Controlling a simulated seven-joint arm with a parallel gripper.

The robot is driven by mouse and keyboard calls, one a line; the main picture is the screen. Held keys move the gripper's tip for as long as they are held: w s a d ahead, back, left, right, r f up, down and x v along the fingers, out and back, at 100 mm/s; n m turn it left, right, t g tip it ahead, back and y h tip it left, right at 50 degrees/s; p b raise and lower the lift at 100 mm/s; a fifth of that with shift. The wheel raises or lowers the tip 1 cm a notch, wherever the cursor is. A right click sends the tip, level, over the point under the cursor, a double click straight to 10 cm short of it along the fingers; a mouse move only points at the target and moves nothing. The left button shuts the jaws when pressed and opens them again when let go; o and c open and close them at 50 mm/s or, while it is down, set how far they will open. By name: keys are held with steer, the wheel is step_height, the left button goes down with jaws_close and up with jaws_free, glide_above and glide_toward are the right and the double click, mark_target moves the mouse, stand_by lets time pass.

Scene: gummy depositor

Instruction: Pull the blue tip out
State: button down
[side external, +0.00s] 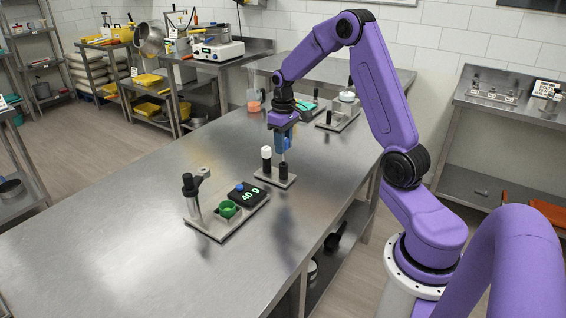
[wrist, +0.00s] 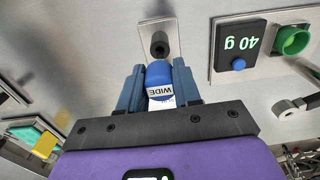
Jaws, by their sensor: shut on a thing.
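The blue tip (wrist: 160,78), marked "WIDE", is between the two blue fingers of my gripper (wrist: 158,90) in the wrist view. My gripper (side external: 285,145) is shut on it and points down above the small metal plate (side external: 262,177) in the side view. A black socket post (side external: 284,171) stands on the plate below the gripper, and its dark opening (wrist: 160,44) shows just beyond the tip. A thin pale piece shows between the fingers and this post; I cannot tell whether it is inside the post. A white-topped black post (side external: 267,158) stands beside it.
A metal tray (side external: 217,235) nearer the camera holds a black "40 g" scale (side external: 250,195) with a blue button, a green cup (side external: 228,209) and a black-topped post (side external: 190,190). An orange beaker (side external: 254,102) stands farther back. The table's left front is clear.

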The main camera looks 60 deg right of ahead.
steer(key=shift+r, duration=0.35)
steer(key=shift+r, duration=2.5)
